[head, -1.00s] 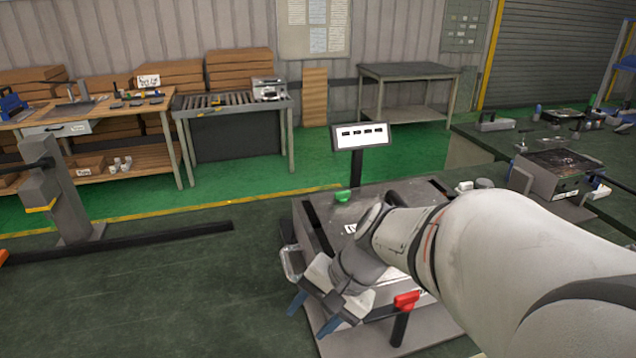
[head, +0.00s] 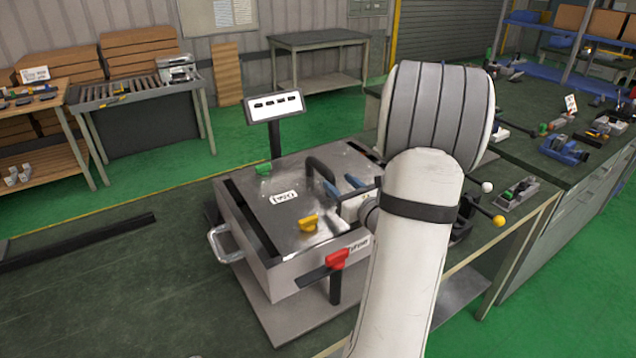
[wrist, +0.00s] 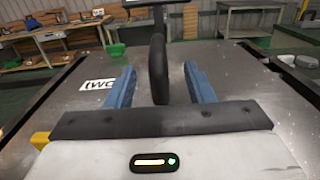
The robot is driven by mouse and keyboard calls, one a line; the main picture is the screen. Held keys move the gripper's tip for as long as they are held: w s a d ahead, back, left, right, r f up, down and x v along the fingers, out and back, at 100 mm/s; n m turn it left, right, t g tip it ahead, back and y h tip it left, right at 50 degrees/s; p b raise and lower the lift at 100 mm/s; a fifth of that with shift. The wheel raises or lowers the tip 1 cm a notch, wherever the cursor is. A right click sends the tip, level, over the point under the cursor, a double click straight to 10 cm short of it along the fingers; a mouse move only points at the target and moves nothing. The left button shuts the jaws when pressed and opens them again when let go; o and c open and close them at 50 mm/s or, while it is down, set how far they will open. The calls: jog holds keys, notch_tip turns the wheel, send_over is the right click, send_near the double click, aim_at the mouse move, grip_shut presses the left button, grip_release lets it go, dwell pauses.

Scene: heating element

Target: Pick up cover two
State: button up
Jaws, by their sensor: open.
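A grey metal box (head: 310,275) on the bench has a flat, speckled cover (head: 262,225) on top, which I take to be cover two. The cover carries a white label (head: 284,198) and a black arched handle (head: 320,172). My gripper (head: 343,186) is above the cover, close to the handle. In the wrist view, my gripper (wrist: 161,86) is open and empty, with its two blue fingers on either side of the upright black handle (wrist: 159,70). The fingers appear apart from it. My arm hides the cover's right part in the head view.
A green knob (head: 262,169), a yellow knob (head: 308,223) and a red clamp (head: 337,259) sit around the cover. A display on a post (head: 274,106) stands behind the box. A side handle (head: 224,245) sticks out at the left.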

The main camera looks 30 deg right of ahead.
aim_at(325, 167)
jog(key=w+p, duration=0.2)
jog(key=w, duration=0.5)
jog(key=shift+w, duration=0.3)
grip_shut()
dwell(1.0)
jog(key=shift+r, duration=0.15)
